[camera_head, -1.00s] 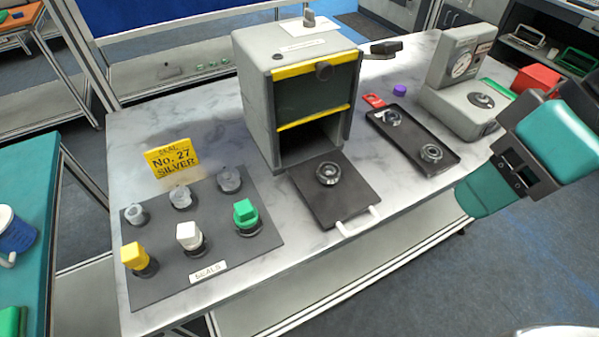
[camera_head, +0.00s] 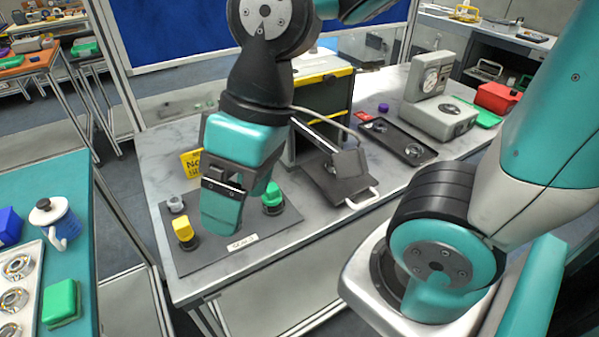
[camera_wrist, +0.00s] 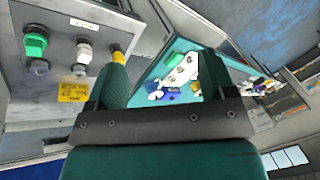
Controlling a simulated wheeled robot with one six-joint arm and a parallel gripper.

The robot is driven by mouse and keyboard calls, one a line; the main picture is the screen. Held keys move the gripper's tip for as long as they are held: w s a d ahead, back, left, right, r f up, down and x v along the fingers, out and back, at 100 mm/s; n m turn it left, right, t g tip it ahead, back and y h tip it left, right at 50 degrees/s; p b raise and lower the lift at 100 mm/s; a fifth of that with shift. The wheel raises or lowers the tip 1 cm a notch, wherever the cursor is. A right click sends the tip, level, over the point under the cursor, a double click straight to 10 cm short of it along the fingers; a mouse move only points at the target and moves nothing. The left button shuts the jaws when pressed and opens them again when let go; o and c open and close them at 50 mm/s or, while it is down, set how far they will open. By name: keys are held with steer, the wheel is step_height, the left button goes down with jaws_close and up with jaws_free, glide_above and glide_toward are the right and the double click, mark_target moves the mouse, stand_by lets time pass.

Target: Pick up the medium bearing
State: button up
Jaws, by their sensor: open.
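Several silver ring-shaped bearings (camera_head: 18,266) lie on a white tray (camera_head: 36,292) on the teal table at the left edge. The same tray shows small between my fingers in the wrist view (camera_wrist: 182,68). Two more bearings, one of them nearer (camera_head: 415,152), sit in a black tray (camera_head: 397,139) on the marble bench. I cannot tell which one is the medium bearing.
A dial scale (camera_head: 440,118) is at right.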

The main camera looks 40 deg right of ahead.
steer(key=shift+o, duration=0.2)
steer(key=w+d+f+m+t, duration=0.1)
steer(key=w+d+f+m, duration=0.1)
steer(key=w+d+m, duration=0.5)
steer(key=m+b, duration=0.1)
steer(key=m, duration=0.2)
steer(key=shift+w+d+f+m+t, duration=0.15)
steer(key=shift+w+f+m+t, duration=0.15)
steer(key=shift+w, duration=0.05)
steer(key=w+d+f+m+t+h+b, duration=0.1)
steer(key=w+d+f+m+t, duration=0.1)
steer(key=d+m, duration=0.75)
steer(key=w+d+f+m+t, duration=0.1)
steer(key=d+f+m, duration=0.2)
steer(key=d+m, duration=0.7)
steer(key=s+d+f+m+t+h, duration=0.25)
steer(key=s+d+m, duration=0.25)
steer(key=d+m, duration=0.6)
steer(key=shift+n+g+y, duration=0.25)
steer(key=shift+n+g, duration=0.2)
steer(key=x, duration=0.4)
steer(key=d+x, duration=0.1)
steer(key=x, duration=0.7)
steer(key=shift+s+d+f, duration=0.15)
steer(key=shift+s+d, duration=0.05)
steer(key=shift+d, duration=0.05)
steer(key=shift+p+x, duration=0.45)
steer(key=shift+x, duration=2.2)
steer(key=shift+a, duration=0.1)
steer(key=c, duration=1.1)
